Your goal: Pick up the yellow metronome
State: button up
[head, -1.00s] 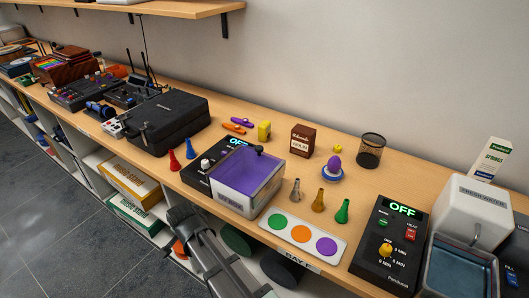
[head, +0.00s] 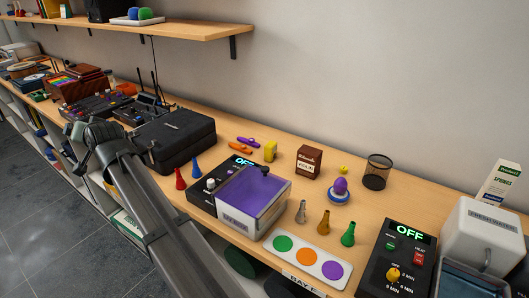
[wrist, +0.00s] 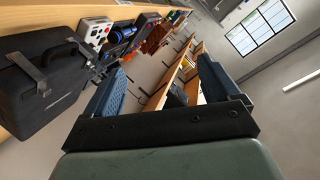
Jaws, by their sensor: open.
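A small yellow upright block (head: 270,151), which may be the metronome, stands on the wooden bench near the wall, left of a brown box. It is too small to make out details, and it does not show in the wrist view. My gripper (head: 72,132) is at the left of the head view, in front of the bench's left part and well away from the yellow block. In the wrist view its two blue-padded fingers (wrist: 160,85) are spread apart with nothing between them.
A black case (head: 174,139) lies between my gripper and the yellow block; it also shows in the wrist view (wrist: 38,85). Orange and purple clips (head: 245,144), a brown box (head: 309,162) and a purple-lidded bath (head: 252,199) surround the block. A shelf (head: 190,28) hangs above.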

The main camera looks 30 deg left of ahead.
jog(key=w+d+f+m+t+h, duration=0.15)
jog(key=w+m+h, duration=0.5)
jog(key=w, duration=1.35)
jog(key=m+g+h, duration=0.3)
jog(key=m+h, duration=0.5)
jog(key=m, duration=1.1)
send_over(271, 144)
notch_tip(271, 144, down, 7)
notch_tip(271, 144, down, 13)
jog(key=shift+w+a+f, duration=0.1)
jog(key=shift+a, duration=0.05)
jog(key=c, duration=1.1)
